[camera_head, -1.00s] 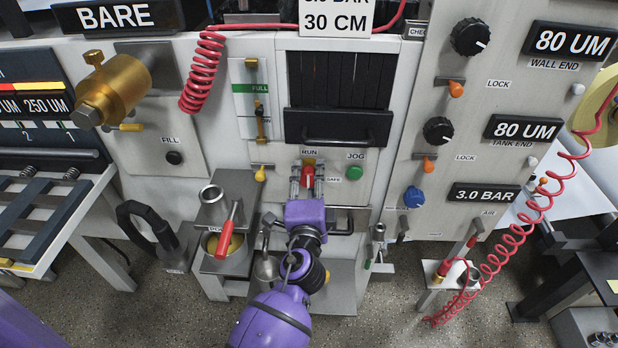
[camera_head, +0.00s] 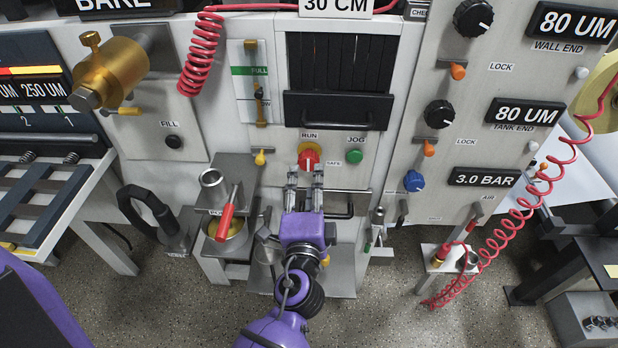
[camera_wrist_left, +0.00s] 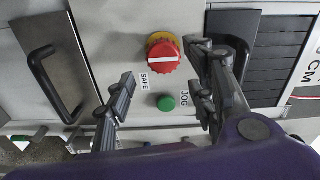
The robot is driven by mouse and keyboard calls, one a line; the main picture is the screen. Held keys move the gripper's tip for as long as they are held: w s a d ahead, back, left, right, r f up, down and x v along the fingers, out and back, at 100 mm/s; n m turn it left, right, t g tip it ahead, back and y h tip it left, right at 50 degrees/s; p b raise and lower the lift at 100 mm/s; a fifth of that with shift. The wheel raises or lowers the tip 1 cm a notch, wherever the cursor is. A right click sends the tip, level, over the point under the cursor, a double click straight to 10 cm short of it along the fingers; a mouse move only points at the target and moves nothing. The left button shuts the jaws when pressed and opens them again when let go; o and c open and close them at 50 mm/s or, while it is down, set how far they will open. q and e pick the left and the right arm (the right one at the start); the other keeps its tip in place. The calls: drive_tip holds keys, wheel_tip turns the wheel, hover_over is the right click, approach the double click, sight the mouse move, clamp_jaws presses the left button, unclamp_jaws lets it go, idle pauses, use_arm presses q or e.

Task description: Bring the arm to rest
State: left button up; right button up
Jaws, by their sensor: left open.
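My left gripper (camera_head: 305,182) is purple with grey fingers. It is open and empty, in front of the machine's panel and just below the red RUN/SAFE knob (camera_head: 308,157) in the head view. In the left wrist view, the gripper (camera_wrist_left: 165,100) has its fingers spread wide. The red knob (camera_wrist_left: 163,55) with its white bar and yellow surround shows between and beyond them, apart from both fingers. The green JOG button (camera_head: 354,157) sits right of the knob; it also shows in the left wrist view (camera_wrist_left: 166,103). My right gripper is not in view.
A dark handled guard (camera_head: 338,110) is above the knob. A metal cup (camera_head: 213,187) and a red-handled tool (camera_head: 227,218) stand left of my arm. A coiled red hose (camera_head: 520,235) hangs at the right.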

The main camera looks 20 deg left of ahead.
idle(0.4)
use_arm(q)
drive_tip(key=s+f+n+g+h+p, duration=0.3)
drive_tip(key=s+f+n+g+h, duration=0.1)
drive_tip(key=s+f+n, duration=0.7)
drive_tip(key=s+a+f+n+g+p, duration=0.1)
drive_tip(key=s+f, duration=0.3)
drive_tip(key=s, duration=0.7)
drive_tip(key=s+a+f+g+h+p, duration=0.1)
drive_tip(key=s+f, duration=0.4)
drive_tip(key=s, duration=0.6)
drive_tip(key=a+g+p, duration=0.1)
drive_tip(key=g, duration=0.1)
drive_tip(key=shift+s+f+n+g, duration=0.2)
drive_tip(key=shift+s+n+g, duration=0.1)
drive_tip(key=shift+n+g, duration=0.1)
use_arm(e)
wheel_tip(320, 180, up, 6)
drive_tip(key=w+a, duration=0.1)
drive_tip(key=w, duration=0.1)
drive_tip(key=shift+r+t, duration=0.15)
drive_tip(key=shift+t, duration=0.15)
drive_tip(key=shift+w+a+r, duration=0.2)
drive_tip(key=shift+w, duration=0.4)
